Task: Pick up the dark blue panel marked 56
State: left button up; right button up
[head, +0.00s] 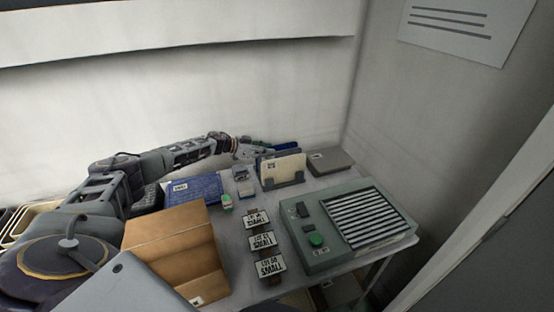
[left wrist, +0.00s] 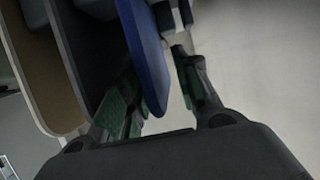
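A dark blue panel (left wrist: 143,55) stands on edge in the left wrist view; its marking does not show, so I cannot read 56. In the head view, a strip of blue (head: 288,146) shows behind the cream panel (head: 283,168) in a grey rack (head: 287,184). My left gripper (head: 262,148) is at the back left of this rack. In the left wrist view, my left gripper (left wrist: 157,95) is open, with its green-padded fingers on either side of the blue panel's near end. Gaps show beside the panel. My right gripper is not in view.
Dark and tan panels (left wrist: 35,65) stand close beside the left finger. A blue tray (head: 195,189), cardboard box (head: 175,250), several labelled cards (head: 262,241), a green-grey control box (head: 320,250) and a grey box (head: 331,160) surround the rack. The wall is close behind.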

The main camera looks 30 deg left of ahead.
pick_arm(q)
jog(key=shift+x, duration=1.05)
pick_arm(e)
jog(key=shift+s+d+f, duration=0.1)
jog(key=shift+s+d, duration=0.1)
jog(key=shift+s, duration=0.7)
pick_arm(q)
jog(key=shift+c, duration=0.2)
grip_shut()
jog(key=shift+r, duration=0.1)
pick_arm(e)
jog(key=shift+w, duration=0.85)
